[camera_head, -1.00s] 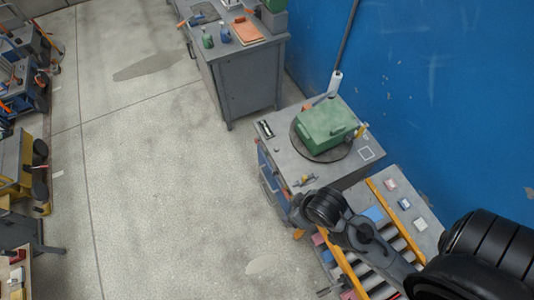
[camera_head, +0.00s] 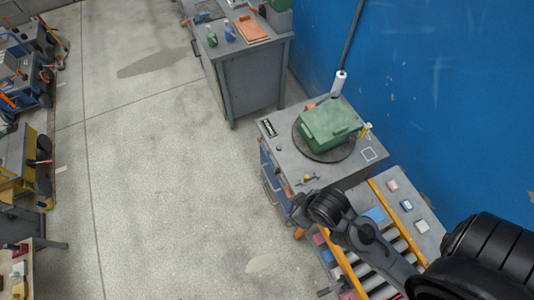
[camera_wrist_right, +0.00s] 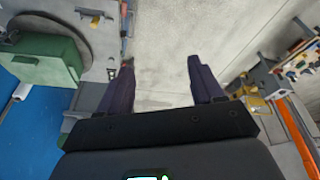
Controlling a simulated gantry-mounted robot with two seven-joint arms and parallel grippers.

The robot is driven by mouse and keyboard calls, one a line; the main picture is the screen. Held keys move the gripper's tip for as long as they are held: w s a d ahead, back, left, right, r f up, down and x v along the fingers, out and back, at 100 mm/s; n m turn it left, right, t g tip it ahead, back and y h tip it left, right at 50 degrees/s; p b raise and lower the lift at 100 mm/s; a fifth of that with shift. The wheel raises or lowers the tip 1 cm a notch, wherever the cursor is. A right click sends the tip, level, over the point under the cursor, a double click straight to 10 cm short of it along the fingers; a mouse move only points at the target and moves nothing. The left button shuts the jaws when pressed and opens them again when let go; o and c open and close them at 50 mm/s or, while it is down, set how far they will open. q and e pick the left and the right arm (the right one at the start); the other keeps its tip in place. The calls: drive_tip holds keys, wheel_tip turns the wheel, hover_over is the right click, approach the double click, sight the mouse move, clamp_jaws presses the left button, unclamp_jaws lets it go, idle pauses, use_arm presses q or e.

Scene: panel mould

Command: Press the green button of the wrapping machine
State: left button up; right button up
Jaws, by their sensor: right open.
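The wrapping machine (camera_head: 285,150) is a grey table with a dark round turntable carrying a green case (camera_head: 328,124). A white film roll (camera_head: 338,84) on a pole stands behind it. A small dark panel (camera_head: 268,128) lies at its left corner; I cannot make out a green button. In the right wrist view the green case (camera_wrist_right: 45,60) and turntable are at the left. My right gripper (camera_wrist_right: 161,75) is open and empty, its two dark fingers apart over the floor beside the machine. In the head view my right arm hides most of it. My left gripper is not in view.
A roller conveyor (camera_head: 352,268) with orange rails and small boxes adjoins the machine at the front right. A grey workbench (camera_head: 255,75) with bottles stands behind. A blue wall (camera_head: 440,90) closes the right side. The floor (camera_head: 170,190) to the left is clear.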

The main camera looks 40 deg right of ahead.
drive_tip(key=shift+a, duration=0.1)
clamp_jaws()
idle(0.7)
idle(0.6)
